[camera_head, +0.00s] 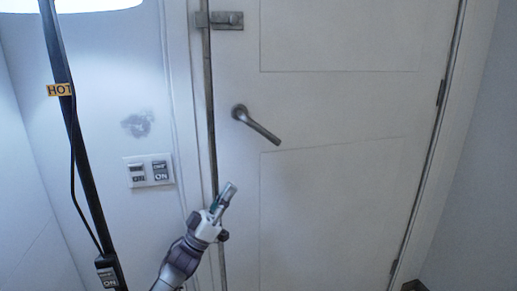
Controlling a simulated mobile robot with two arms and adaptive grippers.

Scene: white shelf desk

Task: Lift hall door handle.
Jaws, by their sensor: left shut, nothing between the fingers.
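The hall door (330,200) is white with recessed panels and looks closed. Its grey lever handle (262,127) is on the left side of the door, and the lever slopes down to the right from its round mount. My left gripper (232,187) is shut and empty. It is below and a little left of the handle, near the door's left edge, apart from the handle in the picture. Its distance from the door is hard to tell. My right gripper is not in view.
A slide bolt (222,20) sits at the upper left of the door. A switch plate (148,171) is on the wall at left. A black lamp pole (75,140) with a HOT label and hanging cord stands at far left. Hinges are on the door's right edge.

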